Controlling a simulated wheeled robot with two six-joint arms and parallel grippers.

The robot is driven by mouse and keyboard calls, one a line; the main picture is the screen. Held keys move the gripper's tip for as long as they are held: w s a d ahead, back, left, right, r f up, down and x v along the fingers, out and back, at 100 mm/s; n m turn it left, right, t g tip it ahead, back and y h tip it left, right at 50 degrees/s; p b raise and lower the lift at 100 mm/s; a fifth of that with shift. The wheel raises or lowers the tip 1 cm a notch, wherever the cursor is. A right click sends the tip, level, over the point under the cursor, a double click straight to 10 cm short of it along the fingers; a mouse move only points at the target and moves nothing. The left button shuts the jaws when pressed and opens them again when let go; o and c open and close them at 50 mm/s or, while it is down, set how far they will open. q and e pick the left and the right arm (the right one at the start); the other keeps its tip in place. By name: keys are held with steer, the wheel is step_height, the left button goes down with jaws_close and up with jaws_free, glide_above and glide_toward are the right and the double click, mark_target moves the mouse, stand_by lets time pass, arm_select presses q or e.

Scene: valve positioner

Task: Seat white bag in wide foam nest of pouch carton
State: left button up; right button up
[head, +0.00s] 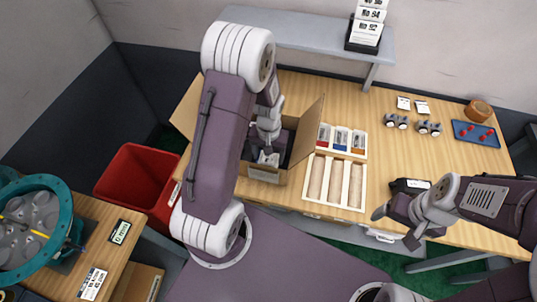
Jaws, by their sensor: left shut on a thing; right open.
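The pouch carton (266,175) stands open on the wooden table with its flaps spread. My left gripper (267,149) reaches down into it and is shut on the white bag (269,159), which shows as a small pale shape low inside the carton. Whether the bag touches the foam cannot be told. The foam nests are mostly hidden by my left arm, the carton walls and shade. My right gripper (394,226) is open and empty near the table's front edge, right of the wooden tray.
A wooden tray (363,189) with long slots and small coloured packs stands right of the carton. A dark labelled box (410,186) sits near my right gripper. A red bin (130,180) is at left. A grey shelf (300,34) overhangs the back. A blue tray (466,139) lies at far right.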

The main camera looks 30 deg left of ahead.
arm_select(q)
steer(key=shift+f+b, duration=0.3)
steer(key=shift+f, duration=0.2)
stand_by(0.6)
steer(key=shift+f+b, duration=0.8)
steer(key=shift+f, duration=0.5)
steer(key=o, duration=1.4)
steer(key=shift+r, duration=0.1)
